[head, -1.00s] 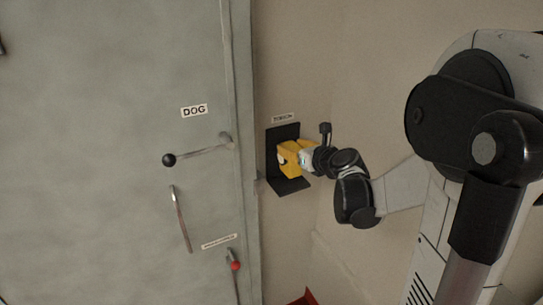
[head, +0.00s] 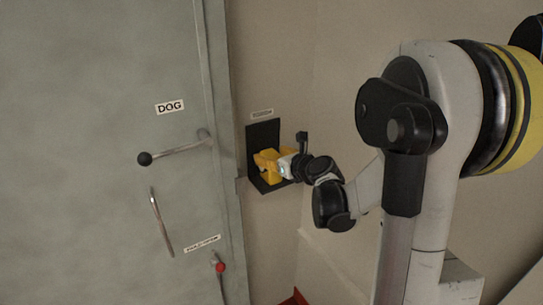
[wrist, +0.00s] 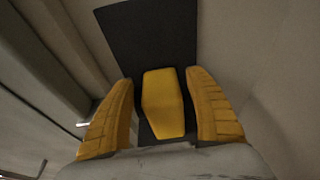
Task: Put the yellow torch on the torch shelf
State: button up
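The torch shelf is a black L-shaped bracket (head: 263,135) on the wall right of the door, under a small label. Its dark back plate also shows in the wrist view (wrist: 150,40). The yellow torch (head: 269,174) is at the shelf, apparently standing on its base plate; its underside contact is hard to see. In the wrist view the torch (wrist: 163,103) sits between my two yellow fingers. My gripper (wrist: 159,77) is open around it, with narrow dark gaps on both sides. In the head view my gripper (head: 272,161) reaches in from the right.
A grey door (head: 90,120) marked DOG fills the left, with a black-knobbed lever (head: 175,150), a slanted handle (head: 160,222) and a red-knobbed lever (head: 220,268). The door frame runs close left of the shelf. Bare wall lies to the right. Something red (head: 295,298) shows at the bottom.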

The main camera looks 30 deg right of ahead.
jog(key=shift+r+p, duration=0.3)
jog(key=p+v, duration=0.2)
jog(key=v, duration=0.9)
jog(key=s+a+r+m+t+h, duration=0.15)
jog(key=r+m+h, duration=0.25)
jog(key=r+m, duration=0.5)
jog(key=s+r+m+h, duration=0.25)
jog(key=r+m, duration=0.25)
jog(key=m, duration=0.8)
jog(key=s+a+f+m+g+y+b, duration=0.1)
jog(key=s+a+f+m+g+y, duration=0.5)
jog(key=s+a+f+m, duration=0.8)
jog(key=shift+s+a+f+g+b, duration=0.2)
jog(key=shift+a+f+g+b, duration=0.1)
jog(key=shift+a+f+g, duration=1.45)
